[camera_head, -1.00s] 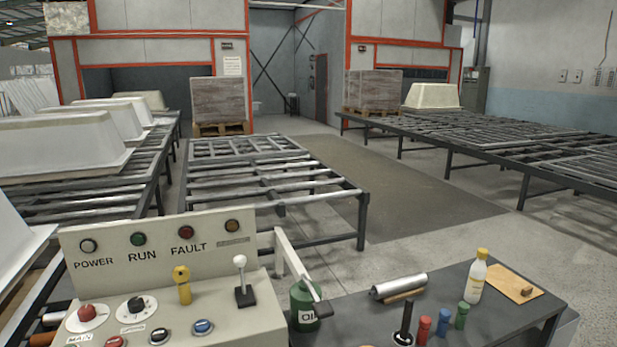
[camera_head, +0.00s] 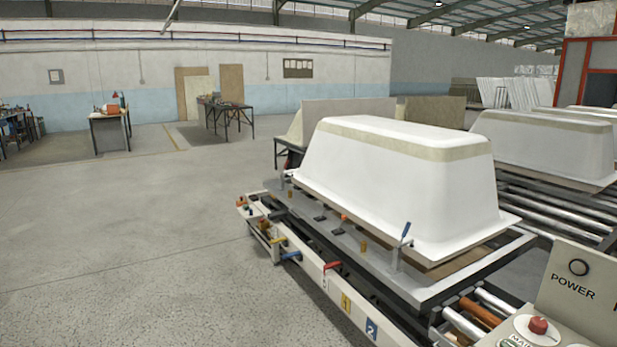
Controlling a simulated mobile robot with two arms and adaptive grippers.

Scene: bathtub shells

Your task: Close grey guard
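I cannot pick out a grey guard for certain in this view. A white bathtub shell (camera_head: 400,185) sits upside down on a grey flat frame (camera_head: 440,290) in the middle right. A toggle clamp with a blue handle (camera_head: 404,236) stands at the frame's near edge. A pale rail (camera_head: 330,285) along the frame's front carries red, yellow and blue handles and labels 1 and 2. A corner of the control panel (camera_head: 578,285) with a POWER lamp and a red button shows at the bottom right. Neither of my grippers is in view.
Open concrete floor (camera_head: 130,240) fills the left. Workbenches (camera_head: 110,130) stand by the far wall. More white tub shells (camera_head: 550,145) lie on roller tables at the right. Rollers (camera_head: 480,310) run between the frame and the panel.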

